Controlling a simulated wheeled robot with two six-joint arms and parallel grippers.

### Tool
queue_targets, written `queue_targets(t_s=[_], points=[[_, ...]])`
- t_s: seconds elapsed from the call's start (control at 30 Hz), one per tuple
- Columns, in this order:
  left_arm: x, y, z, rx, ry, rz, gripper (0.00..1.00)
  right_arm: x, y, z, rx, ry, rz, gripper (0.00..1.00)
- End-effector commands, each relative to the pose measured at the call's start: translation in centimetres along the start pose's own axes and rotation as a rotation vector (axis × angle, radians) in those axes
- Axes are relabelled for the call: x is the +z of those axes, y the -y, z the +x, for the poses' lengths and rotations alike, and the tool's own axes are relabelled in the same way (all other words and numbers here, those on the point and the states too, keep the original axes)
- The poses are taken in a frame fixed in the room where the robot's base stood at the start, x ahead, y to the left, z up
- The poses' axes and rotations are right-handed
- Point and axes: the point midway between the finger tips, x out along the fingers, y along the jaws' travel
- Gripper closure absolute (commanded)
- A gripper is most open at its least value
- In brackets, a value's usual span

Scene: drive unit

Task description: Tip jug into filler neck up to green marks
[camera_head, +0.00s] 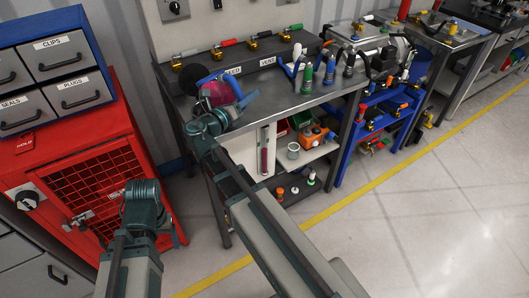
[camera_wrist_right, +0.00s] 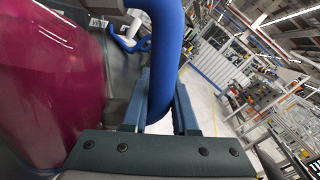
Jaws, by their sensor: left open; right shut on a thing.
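The jug (camera_head: 218,94) is clear with magenta liquid and a blue handle and rim. It is off to the left end of the grey bench and looks tilted. My right gripper (camera_head: 238,104) is shut on its blue handle, which also fills the right wrist view (camera_wrist_right: 166,60) between the fingers. The magenta liquid (camera_wrist_right: 50,70) shows at left there. A sight tube (camera_head: 265,150) holds magenta liquid; no green marks are discernible. My left gripper (camera_head: 145,192) is open and empty, low at left.
The bench (camera_head: 290,98) carries bottles with coloured tops and several valves along its back panel. A red cabinet (camera_head: 85,170) with blue drawers stands at left. Cups and an orange unit (camera_head: 312,138) sit on the shelf below. The floor at right is clear.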

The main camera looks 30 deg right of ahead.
Motion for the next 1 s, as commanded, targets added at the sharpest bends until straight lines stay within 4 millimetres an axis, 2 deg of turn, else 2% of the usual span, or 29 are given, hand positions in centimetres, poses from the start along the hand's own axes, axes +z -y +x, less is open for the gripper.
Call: queue_targets(t_s=[0.17, 1.0], points=[[0.00, 0.00, -0.03, 0.000, 0.000, 0.000, 0.27, -0.19, 0.48, -0.06, -0.001, 0.002, 0.001, 1.00], [0.03, 0.04, -0.44, 0.000, 0.000, 0.000, 0.27, 0.50, 0.11, 0.02, -0.001, 0.002, -0.024, 1.00]])
